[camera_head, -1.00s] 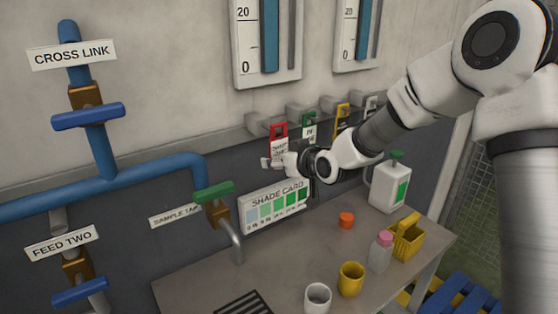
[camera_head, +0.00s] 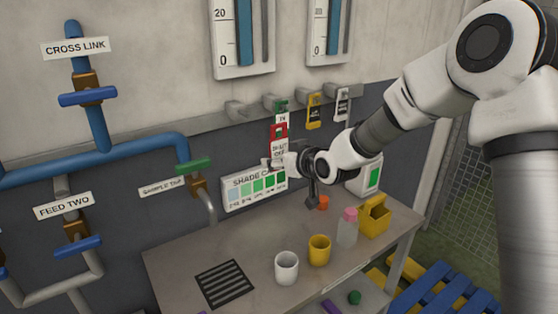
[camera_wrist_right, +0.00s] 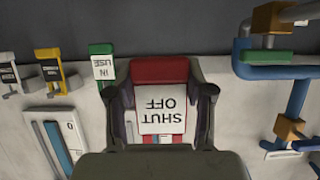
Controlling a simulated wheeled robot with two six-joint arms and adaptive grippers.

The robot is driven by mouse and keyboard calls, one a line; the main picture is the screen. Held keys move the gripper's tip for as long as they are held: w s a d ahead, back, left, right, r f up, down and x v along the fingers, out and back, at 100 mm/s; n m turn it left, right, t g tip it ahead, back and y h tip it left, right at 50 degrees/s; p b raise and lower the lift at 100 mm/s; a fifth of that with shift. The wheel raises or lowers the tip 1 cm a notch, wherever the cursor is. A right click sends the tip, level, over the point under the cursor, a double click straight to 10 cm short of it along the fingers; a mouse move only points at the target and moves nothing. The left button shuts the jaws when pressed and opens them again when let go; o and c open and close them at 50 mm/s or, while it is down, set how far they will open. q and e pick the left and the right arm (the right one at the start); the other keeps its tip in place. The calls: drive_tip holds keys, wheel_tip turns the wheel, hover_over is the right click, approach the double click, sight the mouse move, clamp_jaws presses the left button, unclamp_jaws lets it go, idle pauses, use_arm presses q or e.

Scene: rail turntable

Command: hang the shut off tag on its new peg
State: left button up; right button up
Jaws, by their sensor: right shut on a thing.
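The shut off tag (camera_head: 279,134) is red with a white label. My right gripper (camera_head: 283,160) is shut on its lower part and holds it upright, in front of and just below the green "in use" tag (camera_head: 281,105). In the right wrist view the tag (camera_wrist_right: 160,70) sits between the two fingers (camera_wrist_right: 160,115), its "SHUT OFF" label upside down in the picture. At the left of the peg row in the head view is an empty grey peg (camera_head: 237,108). Whether the red tag touches any peg cannot be told. My left gripper is not in view.
A yellow tag (camera_head: 313,110) and a white tag (camera_head: 342,104) hang to the right. The shade card (camera_head: 253,190) stands close below. The bench (camera_head: 190,262) carries a white mug (camera_head: 286,267), yellow mug (camera_head: 319,250), pink-capped bottle (camera_head: 348,228) and yellow caddy (camera_head: 374,217).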

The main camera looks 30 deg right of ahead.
drive_tip(key=shift+s+d+r, duration=0.1)
drive_tip(key=shift+s+r, duration=0.35)
drive_tip(key=shift+r, duration=0.05)
drive_tip(key=shift+w+f, duration=0.15)
drive_tip(key=shift+f, duration=0.05)
drive_tip(key=s, duration=0.6)
drive_tip(key=shift+s+d+r, duration=0.2)
drive_tip(key=shift+s+d, duration=0.15)
drive_tip(key=shift+d, duration=0.05)
drive_tip(key=shift+f, duration=0.1)
idle(0.9)
